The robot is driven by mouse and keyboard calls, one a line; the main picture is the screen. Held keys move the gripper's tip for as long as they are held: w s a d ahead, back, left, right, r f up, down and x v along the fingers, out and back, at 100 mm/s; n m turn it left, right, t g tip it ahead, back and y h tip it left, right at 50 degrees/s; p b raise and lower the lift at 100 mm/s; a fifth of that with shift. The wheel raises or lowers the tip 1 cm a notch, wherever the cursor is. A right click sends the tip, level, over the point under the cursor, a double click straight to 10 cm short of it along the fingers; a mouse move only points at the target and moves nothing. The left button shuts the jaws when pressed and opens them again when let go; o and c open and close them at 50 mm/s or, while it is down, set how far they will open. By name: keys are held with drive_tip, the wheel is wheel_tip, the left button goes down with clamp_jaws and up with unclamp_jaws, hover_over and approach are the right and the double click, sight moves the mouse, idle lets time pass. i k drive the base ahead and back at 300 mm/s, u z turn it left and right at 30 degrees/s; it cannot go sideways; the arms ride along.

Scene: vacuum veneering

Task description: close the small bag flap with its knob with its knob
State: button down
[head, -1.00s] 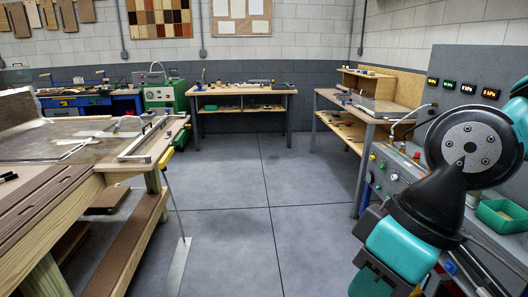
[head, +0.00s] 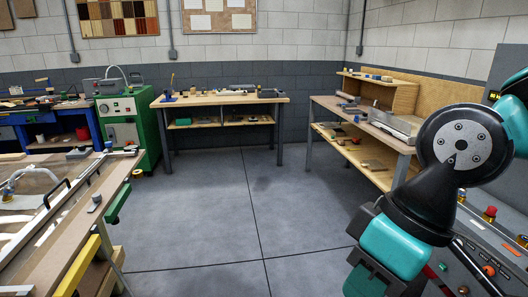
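I cannot make out the small bag flap for certain. At the lower left stands a bench (head: 112,192) with a clear sheet and a light frame on its top. Black bar handles (head: 56,192) stand on the frame. A small grey knob-like piece (head: 95,204) sits near the bench's right edge; I cannot tell whether it belongs to the flap. My arm's black and teal links fill the right side, but the fingers of my gripper do not show.
A wooden workbench (head: 225,99) with tools stands against the back wall. A green machine (head: 143,128) is left of it, beside a blue bench (head: 60,118). Another bench (head: 375,125) stands at the right, with a control panel (head: 490,232) nearer. The grey floor (head: 215,205) between them is clear.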

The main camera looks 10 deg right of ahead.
sight(382, 116)
drive_tip(key=z, duration=0.2)
drive_tip(key=i, duration=2.05)
drive_tip(key=z, duration=0.35)
drive_tip(key=i, duration=1.9)
drive_tip(key=z, duration=0.15)
